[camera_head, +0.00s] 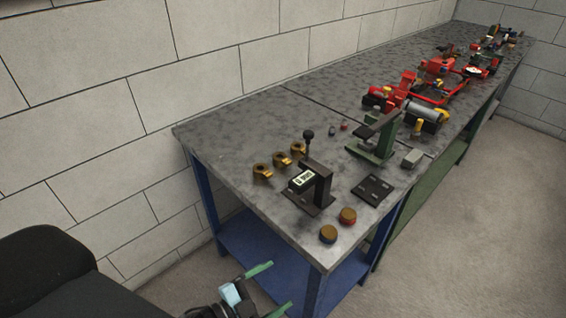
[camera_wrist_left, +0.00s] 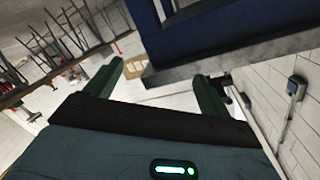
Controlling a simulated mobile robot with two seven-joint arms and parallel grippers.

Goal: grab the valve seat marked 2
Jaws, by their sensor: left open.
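Several small brass-coloured parts are on the grey worktop (camera_head: 235,130). A row of three gold ring-shaped pieces stands near the wall side: a front one (camera_head: 262,171), a middle one (camera_head: 281,159) and a back one (camera_head: 298,148). No number can be read on them, so I cannot tell which is the valve seat marked 2. My left gripper (camera_head: 268,289) is open and empty, low in front of the bench's near end and below the worktop. Its two green fingers also show spread apart in the left wrist view (camera_wrist_left: 160,88). My right gripper is not in view.
A black press-like device with a display (camera_head: 316,188) stands beside the gold pieces. A black plate (camera_head: 373,189) and green stand (camera_head: 377,140) are further right. Red pump equipment (camera_head: 430,90) fills the far bench.

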